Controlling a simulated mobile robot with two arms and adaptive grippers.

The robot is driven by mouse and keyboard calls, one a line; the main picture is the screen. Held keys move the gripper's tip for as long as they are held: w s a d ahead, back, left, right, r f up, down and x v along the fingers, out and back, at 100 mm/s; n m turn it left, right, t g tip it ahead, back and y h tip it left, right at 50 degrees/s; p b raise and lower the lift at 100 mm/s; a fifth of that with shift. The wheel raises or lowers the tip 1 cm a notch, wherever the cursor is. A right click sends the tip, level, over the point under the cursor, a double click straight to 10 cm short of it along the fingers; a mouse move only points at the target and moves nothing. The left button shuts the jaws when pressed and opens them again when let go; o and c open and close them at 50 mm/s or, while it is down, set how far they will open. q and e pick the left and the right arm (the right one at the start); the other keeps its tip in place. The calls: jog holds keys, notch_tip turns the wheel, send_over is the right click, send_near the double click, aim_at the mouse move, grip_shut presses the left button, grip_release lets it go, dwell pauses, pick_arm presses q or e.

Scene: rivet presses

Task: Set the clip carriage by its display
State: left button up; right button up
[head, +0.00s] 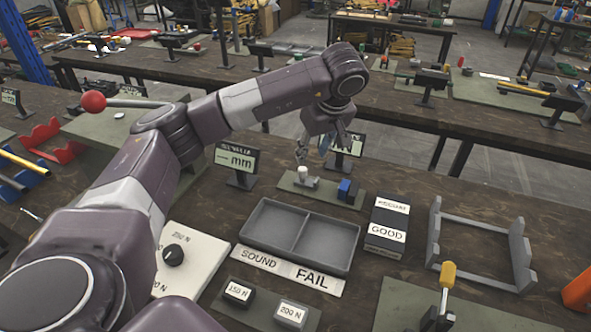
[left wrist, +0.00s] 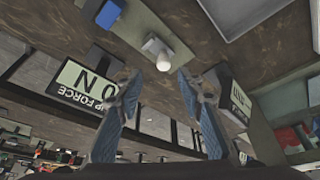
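A small green plate (head: 328,192) in the head view carries a white round-topped post (head: 303,174) on a grey base and a blue block (head: 347,187); I cannot tell which is the clip carriage. My left gripper (head: 314,153) is open and empty above and behind the post. The left wrist view shows its spread fingers (left wrist: 159,82) with the white post (left wrist: 159,54) beyond, between their tips, apart from both. The blue block (left wrist: 110,14) lies up and left there. The force display (left wrist: 84,82) is partly hidden by a finger. My right gripper is out of view.
A display reading mm (head: 237,163) stands left of the plate. In front lie a divided grey tray (head: 300,236) labelled SOUND and FAIL, and a dark GOOD box (head: 386,230). A grey frame (head: 478,228) and yellow-handled clamp (head: 446,285) stand at the right.

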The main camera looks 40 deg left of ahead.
aim_at(303, 169)
pick_arm(q)
jog(key=shift+m, duration=0.3)
jog(key=x, duration=0.3)
jog(key=a+p+x, duration=0.1)
jog(key=x, duration=0.2)
jog(key=shift+s+a+f, duration=0.15)
jog(key=shift+a+f, duration=0.15)
jog(key=shift+f, duration=0.5)
jog(key=shift+w+f, duration=0.15)
jog(key=shift+w, duration=0.1)
grip_shut()
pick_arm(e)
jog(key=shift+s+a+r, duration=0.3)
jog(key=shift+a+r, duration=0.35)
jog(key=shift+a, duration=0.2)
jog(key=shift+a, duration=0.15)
